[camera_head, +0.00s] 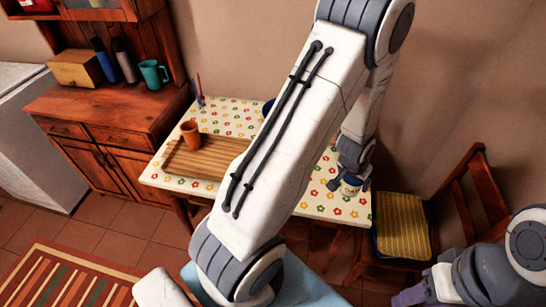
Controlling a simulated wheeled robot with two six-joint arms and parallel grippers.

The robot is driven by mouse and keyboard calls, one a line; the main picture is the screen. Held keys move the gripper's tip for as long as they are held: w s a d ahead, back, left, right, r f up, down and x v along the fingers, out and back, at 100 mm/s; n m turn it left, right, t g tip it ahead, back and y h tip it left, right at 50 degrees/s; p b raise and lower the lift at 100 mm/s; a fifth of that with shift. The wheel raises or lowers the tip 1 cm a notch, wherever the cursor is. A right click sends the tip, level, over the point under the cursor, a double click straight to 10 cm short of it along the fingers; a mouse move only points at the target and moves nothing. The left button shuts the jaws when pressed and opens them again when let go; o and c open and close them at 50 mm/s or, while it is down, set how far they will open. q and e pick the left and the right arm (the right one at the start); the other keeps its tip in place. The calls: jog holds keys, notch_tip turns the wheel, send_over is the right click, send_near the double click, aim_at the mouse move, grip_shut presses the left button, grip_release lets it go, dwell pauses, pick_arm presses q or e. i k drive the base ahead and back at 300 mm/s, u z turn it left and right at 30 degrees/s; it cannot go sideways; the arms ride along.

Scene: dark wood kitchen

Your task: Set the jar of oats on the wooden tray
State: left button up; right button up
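The wooden tray (213,171) is slatted and lies on the left part of the flowered table. A small pale jar with some blue (351,187), likely the jar of oats, is at the right part of the table, partly hidden by my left gripper (350,183). The gripper points down with its dark fingers on either side of the jar. I cannot tell whether they press on it, or whether the jar touches the table. My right gripper (408,296) is low at the right, away from the table; its fingers are unclear.
A terracotta cup (190,134) stands at the tray's back left. A dark blue item (268,107) shows behind my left arm, which hides the middle of the table. A chair with a yellow cushion (402,225) stands right of the table; a wooden cabinet (110,117) stands left.

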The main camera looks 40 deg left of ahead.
aim_at(226, 160)
jog(key=z, duration=0.05)
jog(key=k, duration=0.5)
jog(key=u, duration=0.9)
jog(key=i, duration=0.9)
jog(key=z, duration=0.2)
